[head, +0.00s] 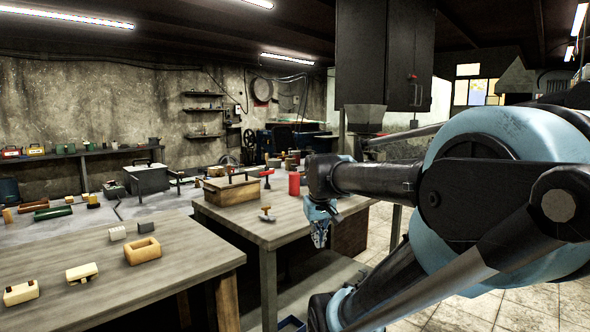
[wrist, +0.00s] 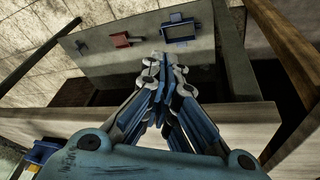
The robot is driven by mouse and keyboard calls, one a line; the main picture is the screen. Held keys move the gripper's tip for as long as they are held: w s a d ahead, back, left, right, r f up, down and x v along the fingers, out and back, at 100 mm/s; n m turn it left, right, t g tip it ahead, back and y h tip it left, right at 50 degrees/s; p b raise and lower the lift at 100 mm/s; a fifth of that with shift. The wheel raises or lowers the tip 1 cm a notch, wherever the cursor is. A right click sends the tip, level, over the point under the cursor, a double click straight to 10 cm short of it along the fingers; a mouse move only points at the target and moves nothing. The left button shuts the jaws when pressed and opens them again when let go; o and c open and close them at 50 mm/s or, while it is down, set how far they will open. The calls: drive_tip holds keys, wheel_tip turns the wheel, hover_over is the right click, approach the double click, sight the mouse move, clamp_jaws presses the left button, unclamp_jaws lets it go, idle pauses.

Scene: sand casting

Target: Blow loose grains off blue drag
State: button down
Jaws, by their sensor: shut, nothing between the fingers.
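A blue rectangular frame (wrist: 182,32), which looks like the blue drag, shows at the top of the wrist view on a pale surface. A dark or grey middle shows inside it, and any loose grains are too small to make out. My gripper (wrist: 161,58) is shut and empty, its fingertips just below and left of the frame in the picture and apart from it as far as I can tell. In the head view my gripper (head: 319,232) hangs downward by the right end of the middle table (head: 285,228). I cannot pick out the blue drag in the head view.
A red piece (wrist: 121,40) lies left of the frame. On the middle table stand a wooden box (head: 232,190), a red cylinder (head: 294,184) and a small tan tool (head: 266,213). Open floor lies right.

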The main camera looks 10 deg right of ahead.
drive_tip(key=w+r+n+t+h, duration=0.1)
drive_tip(key=w+r, duration=0.7)
drive_tip(key=w, duration=0.3)
drive_tip(key=w+r+n+t, duration=0.1)
drive_tip(key=w+r, duration=0.8)
drive_tip(key=w, duration=0.2)
wheel_tip(320, 180, up, 11)
drive_tip(key=n+t, duration=0.3)
hover_over(294, 168)
drive_tip(key=shift+w+a+f, duration=0.2)
drive_tip(key=shift+w+a, duration=0.1)
drive_tip(key=shift+a, duration=0.1)
drive_tip(key=shift+f, duration=0.1)
drive_tip(key=shift+f, duration=4.35)
drive_tip(key=shift+f, duration=0.1)
drive_tip(key=shift+f, duration=0.25)
